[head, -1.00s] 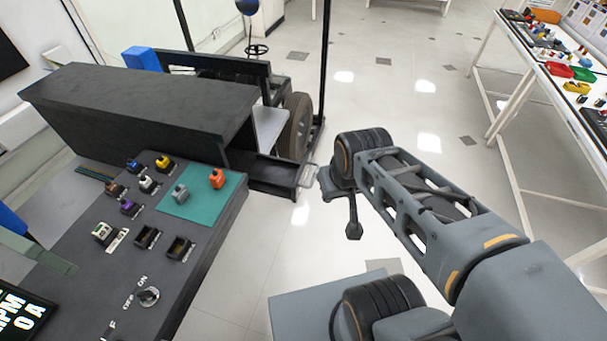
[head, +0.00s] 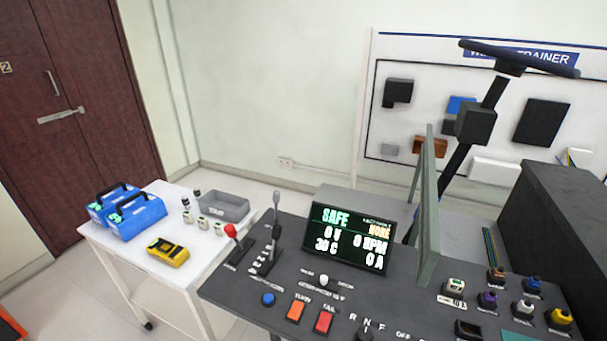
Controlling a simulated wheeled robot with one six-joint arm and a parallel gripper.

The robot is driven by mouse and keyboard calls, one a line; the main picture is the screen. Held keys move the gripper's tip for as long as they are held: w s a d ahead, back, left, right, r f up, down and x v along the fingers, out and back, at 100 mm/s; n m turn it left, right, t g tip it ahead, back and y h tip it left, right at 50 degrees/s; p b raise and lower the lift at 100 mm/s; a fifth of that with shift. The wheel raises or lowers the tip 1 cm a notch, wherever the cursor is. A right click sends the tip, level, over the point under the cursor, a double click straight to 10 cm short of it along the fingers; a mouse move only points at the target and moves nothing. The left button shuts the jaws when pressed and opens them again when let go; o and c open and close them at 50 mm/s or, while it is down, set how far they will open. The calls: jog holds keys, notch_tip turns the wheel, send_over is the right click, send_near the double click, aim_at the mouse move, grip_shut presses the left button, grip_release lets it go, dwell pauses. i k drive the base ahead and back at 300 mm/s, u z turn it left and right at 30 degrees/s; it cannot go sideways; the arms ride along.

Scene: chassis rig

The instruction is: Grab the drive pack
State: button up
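Two blue packs with black handles stand side by side on the left part of a white cart (head: 215,268) in the head view. One is the rear-left blue pack (head: 106,205) and the other is the front-right blue pack (head: 138,218). They are close together, and I cannot read their labels to tell which is the drive pack. Both handles are uppermost and nothing covers them. My gripper is not in the head view.
On the cart are a yellow meter (head: 168,252), a grey bin (head: 221,207) and several small parts. The dark console (head: 240,291) with levers, buttons and a screen (head: 347,239) stands to the right, close to the cart. Floor shows left of the cart.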

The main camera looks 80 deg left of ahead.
aim_at(97, 210)
jog(key=u, duration=4.25)
jog(key=i, duration=0.8)
jog(key=u, duration=0.6)
jog(key=i, duration=2.15)
jog(key=u, duration=0.15)
